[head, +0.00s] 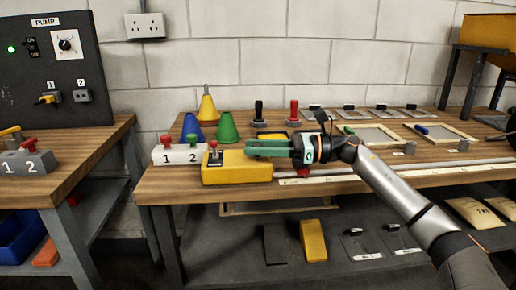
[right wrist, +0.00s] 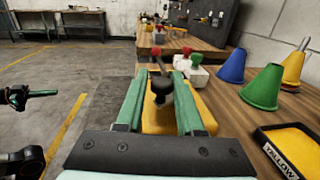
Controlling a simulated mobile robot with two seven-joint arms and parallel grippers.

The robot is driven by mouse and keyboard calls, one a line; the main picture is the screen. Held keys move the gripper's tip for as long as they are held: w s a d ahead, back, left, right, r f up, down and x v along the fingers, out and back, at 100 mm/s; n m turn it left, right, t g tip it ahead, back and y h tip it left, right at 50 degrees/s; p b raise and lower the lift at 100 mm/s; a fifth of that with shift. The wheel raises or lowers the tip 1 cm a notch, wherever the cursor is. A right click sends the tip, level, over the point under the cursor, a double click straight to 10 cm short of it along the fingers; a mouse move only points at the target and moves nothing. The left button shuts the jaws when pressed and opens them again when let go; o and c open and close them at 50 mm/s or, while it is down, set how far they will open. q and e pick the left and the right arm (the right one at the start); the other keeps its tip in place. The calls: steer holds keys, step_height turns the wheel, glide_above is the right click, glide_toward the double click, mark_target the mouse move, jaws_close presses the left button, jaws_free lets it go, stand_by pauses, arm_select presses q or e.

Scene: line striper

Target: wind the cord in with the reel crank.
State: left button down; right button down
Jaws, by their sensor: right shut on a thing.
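The reel looks to be the yellow box (head: 235,167) on the front left of the bench; it also shows in the right wrist view (right wrist: 205,117). My right gripper (head: 250,148) reaches in from the right, its green fingers level over the box top. I cannot make out the cord. What looks like my left gripper (right wrist: 40,94) shows at the left edge of the right wrist view, away from the box; its jaws are unclear.
A white block (head: 180,154) with red and green knobs stands just left of the box. Blue, green and yellow cones (head: 207,108) stand behind it. A long pale rail (head: 330,178) lies along the front edge to the right. A gap separates this bench from the pump bench.

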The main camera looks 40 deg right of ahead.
steer(key=shift+d+r, duration=0.1)
steer(key=shift+r, duration=0.2)
